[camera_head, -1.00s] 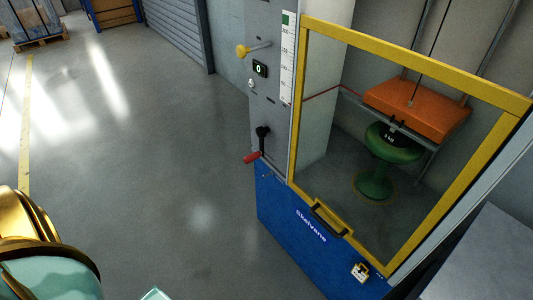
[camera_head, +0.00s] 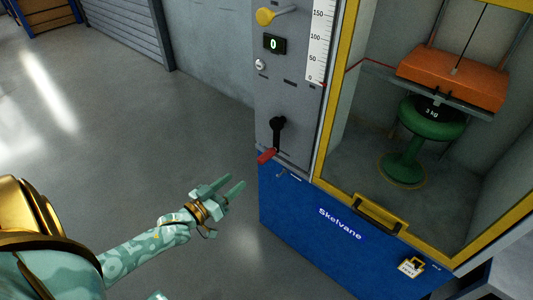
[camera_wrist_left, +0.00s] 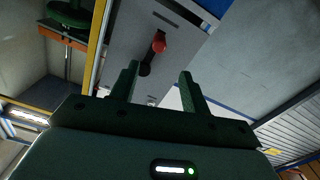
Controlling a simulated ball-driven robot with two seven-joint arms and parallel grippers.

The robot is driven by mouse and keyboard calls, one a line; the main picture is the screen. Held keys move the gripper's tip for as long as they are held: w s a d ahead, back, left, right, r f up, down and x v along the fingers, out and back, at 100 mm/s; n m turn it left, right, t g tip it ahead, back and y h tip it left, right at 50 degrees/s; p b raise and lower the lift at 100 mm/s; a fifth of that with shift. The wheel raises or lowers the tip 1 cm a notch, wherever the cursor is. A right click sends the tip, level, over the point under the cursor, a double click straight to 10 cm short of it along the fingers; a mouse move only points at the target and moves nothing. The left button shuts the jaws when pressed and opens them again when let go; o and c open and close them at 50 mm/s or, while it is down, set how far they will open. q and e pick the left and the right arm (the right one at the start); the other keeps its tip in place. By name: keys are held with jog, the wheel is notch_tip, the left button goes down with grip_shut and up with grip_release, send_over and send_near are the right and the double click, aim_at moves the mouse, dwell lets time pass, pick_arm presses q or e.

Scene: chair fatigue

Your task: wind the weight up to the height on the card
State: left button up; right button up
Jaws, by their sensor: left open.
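The crank, a black arm (camera_head: 277,132) with a red handle (camera_head: 267,156), is on the grey control panel. Its red handle also shows in the left wrist view (camera_wrist_left: 158,46), beyond the fingers. My left gripper (camera_head: 236,182) is open and empty, left of and below the handle, apart from it. The orange block (camera_head: 452,76) hangs in the yellow-framed cage above a green stool (camera_head: 430,122). A black piece marked 3 kg (camera_head: 431,113) is between them. The white scale (camera_head: 319,45) is on the panel's right. The height card cannot be identified.
A yellow knob (camera_head: 265,17) and a display reading 0 (camera_head: 274,44) are above the crank. The floor at left is clear.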

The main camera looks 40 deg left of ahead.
aim_at(269, 155)
pick_arm(q)
jog(key=w+b, duration=0.2)
jog(key=w, duration=0.3)
jog(key=w+d+b, duration=0.1)
jog(key=w+b, duration=0.1)
jog(key=w, duration=0.3)
jog(key=w+b, duration=0.2)
jog(key=w, duration=0.3)
jog(key=shift+d+f, duration=0.2)
jog(key=shift+f, duration=0.05)
jog(key=shift+w+r, duration=0.15)
jog(key=shift+w, duration=0.45)
pick_arm(e)
jog(key=w+d+f+n, duration=0.1)
jog(key=w+d+f, duration=0.1)
jog(key=d+f, duration=0.2)
jog(key=shift+w+f+h, duration=0.15)
jog(key=shift+h, duration=0.25)
pick_arm(q)
grip_shut()
